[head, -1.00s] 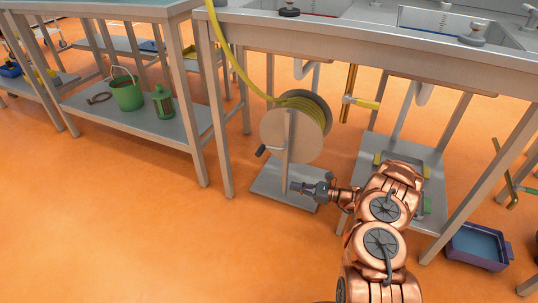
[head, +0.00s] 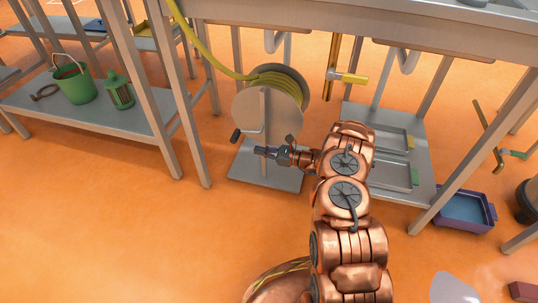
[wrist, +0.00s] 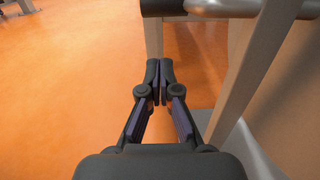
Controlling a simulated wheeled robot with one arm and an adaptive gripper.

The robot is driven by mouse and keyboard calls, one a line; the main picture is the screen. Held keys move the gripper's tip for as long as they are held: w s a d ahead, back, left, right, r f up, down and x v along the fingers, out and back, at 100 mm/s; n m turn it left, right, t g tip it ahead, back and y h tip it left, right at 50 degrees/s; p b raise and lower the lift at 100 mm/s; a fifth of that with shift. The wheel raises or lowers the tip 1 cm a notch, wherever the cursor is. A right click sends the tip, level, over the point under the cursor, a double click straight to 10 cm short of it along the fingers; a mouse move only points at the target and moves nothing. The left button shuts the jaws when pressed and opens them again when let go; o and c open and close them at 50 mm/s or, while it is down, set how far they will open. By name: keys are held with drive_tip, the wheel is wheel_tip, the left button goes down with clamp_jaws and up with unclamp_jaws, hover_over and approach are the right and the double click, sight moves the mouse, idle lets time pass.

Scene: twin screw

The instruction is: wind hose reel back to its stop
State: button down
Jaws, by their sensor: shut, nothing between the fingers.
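The hose reel (head: 251,112) stands under the counter on a grey base plate (head: 240,172), with yellow hose (head: 283,82) wound on its drum. The hose runs up to the left over the counter. The reel's crank has a black grip (head: 235,135) at the left of the disc; what looks like this grip shows at the top of the wrist view (wrist: 163,8). My gripper (head: 260,150) is just right of and below the grip, in front of the stand's post. In the wrist view its fingers (wrist: 159,85) are together and empty, apart from the grip.
Table legs (head: 188,95) stand left of the reel. A low shelf (head: 130,125) there holds a green bucket (head: 75,84) and a lantern (head: 119,92). Right are a yellow-handled pipe (head: 347,76), grey shelf (head: 405,191) and blue tray (head: 463,208). Floor at front left is clear.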

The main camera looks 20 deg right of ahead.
drive_tip(key=w+a+r+b, duration=0.2)
drive_tip(key=w+a, duration=0.1)
drive_tip(key=a, duration=0.2)
drive_tip(key=shift+w+r, duration=0.25)
drive_tip(key=shift+r, duration=0.1)
idle(0.3)
drive_tip(key=shift+w+a+r+t+y+b, duration=0.3)
drive_tip(key=shift+a+r+t+y, duration=0.2)
drive_tip(key=shift+r+y, duration=0.15)
drive_tip(key=shift+r, duration=0.1)
